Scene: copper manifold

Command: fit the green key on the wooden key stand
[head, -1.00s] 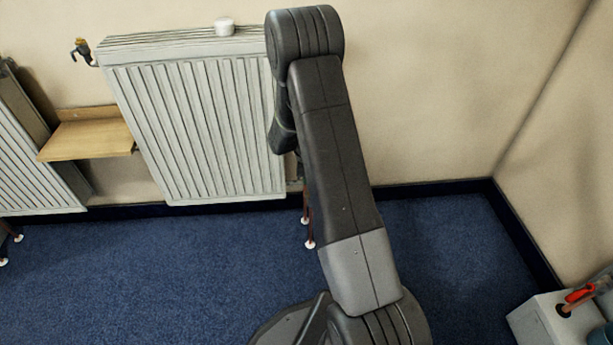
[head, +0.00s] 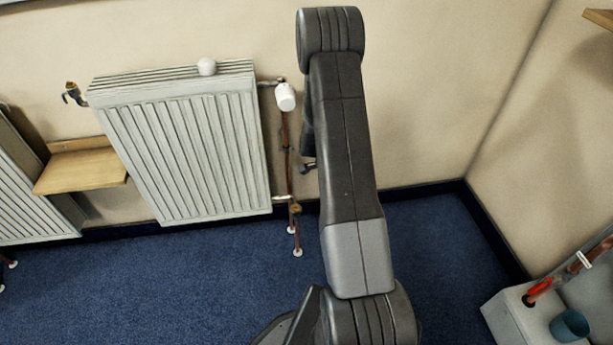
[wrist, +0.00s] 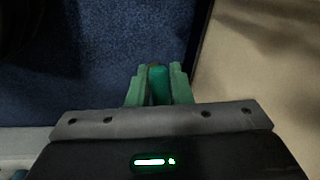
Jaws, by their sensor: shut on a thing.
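In the wrist view my gripper (wrist: 159,72) is shut on the green key (wrist: 160,86). Only a rounded teal-green part of the key shows, upright between the two green fingers. Blue carpet and a beige wall lie beyond them, out of contact. In the head view my arm hides the gripper and key. I cannot make out the wooden key stand in either view.
A white radiator (head: 185,155) stands left of my arm, with copper pipes and a white valve head (head: 285,96) at its right. A wooden shelf (head: 80,170) is at left. A grey box (head: 510,315) and blue cup (head: 569,325) are at lower right.

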